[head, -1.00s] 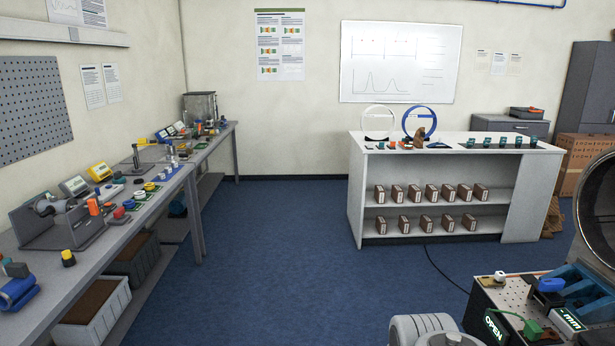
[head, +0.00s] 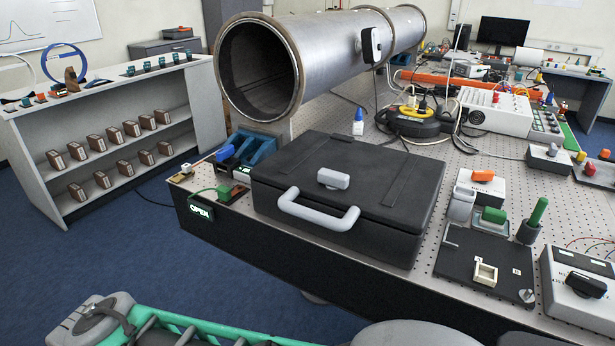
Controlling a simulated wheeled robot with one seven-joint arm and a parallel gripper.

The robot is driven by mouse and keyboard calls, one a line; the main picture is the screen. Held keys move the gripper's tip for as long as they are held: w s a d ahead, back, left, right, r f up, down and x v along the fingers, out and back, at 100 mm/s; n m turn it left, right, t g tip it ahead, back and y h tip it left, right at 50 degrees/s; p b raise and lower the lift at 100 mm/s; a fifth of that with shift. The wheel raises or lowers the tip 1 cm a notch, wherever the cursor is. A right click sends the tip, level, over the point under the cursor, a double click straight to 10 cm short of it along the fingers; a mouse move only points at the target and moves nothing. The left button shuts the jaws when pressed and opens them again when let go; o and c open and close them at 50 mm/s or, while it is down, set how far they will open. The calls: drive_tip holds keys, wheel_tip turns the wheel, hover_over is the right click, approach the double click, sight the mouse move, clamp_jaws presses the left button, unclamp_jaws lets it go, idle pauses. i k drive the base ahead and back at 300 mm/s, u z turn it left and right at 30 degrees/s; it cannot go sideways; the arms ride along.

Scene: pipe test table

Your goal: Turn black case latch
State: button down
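The black case (head: 390,218) lies closed on the perforated table top, near its front edge, in the head view. A grey latch knob (head: 333,179) sits on its lid, with its long side roughly left to right. A light grey handle (head: 318,210) is fixed at the front of the case, below the latch. My gripper is not visible. Parts of my own arm show low in the picture, in front of the table and apart from the case.
A large metal pipe (head: 268,67) lies behind the case. A lit OPEN sign (head: 201,209) is on the table's front left. A black plate (head: 470,268) and a switch box (head: 582,280) stand to the right. A white shelf unit (head: 40,136) is at left.

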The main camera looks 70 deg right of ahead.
sight(333, 179)
drive_tip(key=u, duration=0.85)
drive_tip(key=k, duration=0.8)
drive_tip(key=z, duration=0.8)
drive_tip(key=i, duration=0.5)
drive_tip(key=z, duration=0.05)
